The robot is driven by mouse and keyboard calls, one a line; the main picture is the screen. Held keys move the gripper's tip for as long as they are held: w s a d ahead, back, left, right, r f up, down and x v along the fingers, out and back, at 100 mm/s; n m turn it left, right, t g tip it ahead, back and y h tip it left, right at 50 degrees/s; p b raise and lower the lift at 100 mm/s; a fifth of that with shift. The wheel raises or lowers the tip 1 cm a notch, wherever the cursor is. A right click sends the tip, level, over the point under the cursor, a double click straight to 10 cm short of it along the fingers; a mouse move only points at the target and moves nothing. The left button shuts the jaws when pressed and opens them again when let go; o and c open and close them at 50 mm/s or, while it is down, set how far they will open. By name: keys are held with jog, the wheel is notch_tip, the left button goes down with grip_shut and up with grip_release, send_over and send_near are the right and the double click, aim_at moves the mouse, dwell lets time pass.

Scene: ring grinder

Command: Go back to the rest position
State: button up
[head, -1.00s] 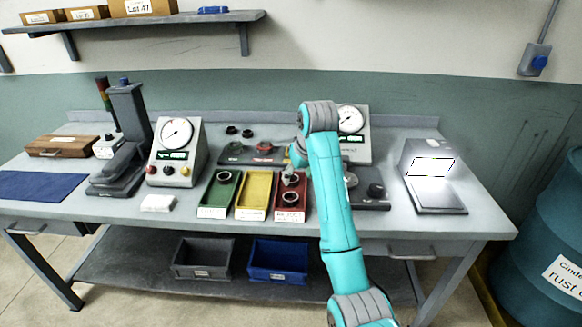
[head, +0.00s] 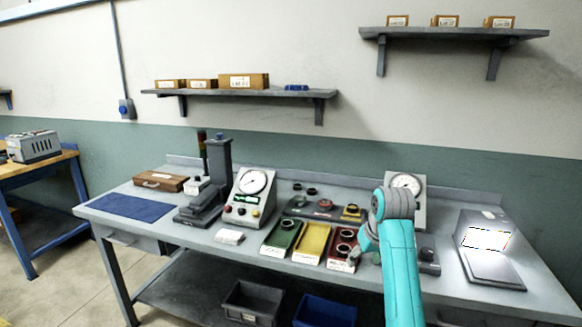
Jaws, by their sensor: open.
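My teal arm rises from the bottom right over the bench. My gripper (head: 356,257), small and partly hidden by my wrist, points down near the right side of the red tray (head: 337,265). It looks empty, though its fingers are hard to make out. The red tray holds dark rings. The green tray (head: 277,246) has a dark ring at its back end. The yellow tray (head: 313,244) looks empty.
The grey bench (head: 180,228) carries a left dial gauge (head: 250,195), a right dial gauge (head: 405,186) behind my arm, a dark stand (head: 218,165) and a grey box with a bright panel (head: 487,239). Wall shelves (head: 255,93) hang above. Bins (head: 252,303) sit below.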

jog(key=s+f+t, duration=0.1)
jog(key=s+f, duration=0.4)
jog(key=f, duration=0.6)
jog(key=s+f+t, duration=0.1)
jog(key=s+f, duration=0.3)
jog(key=f, duration=0.8)
jog(key=s+f+m+t, duration=0.1)
jog(key=s+f, duration=0.4)
jog(key=s, duration=0.3)
jog(key=s+f+t, duration=0.2)
jog(key=s+f, duration=0.3)
jog(key=s, duration=0.4)
jog(key=s+r+t, duration=0.2)
jog(key=s+r, duration=0.1)
jog(key=s, duration=1.8)
jog(key=s+r+m+t, duration=0.1)
jog(key=s+r+t, duration=0.2)
jog(key=s+r, duration=1.2)
jog(key=shift+a+h, duration=0.4)
jog(key=shift+a, duration=0.05)
jog(key=shift+r, duration=0.1)
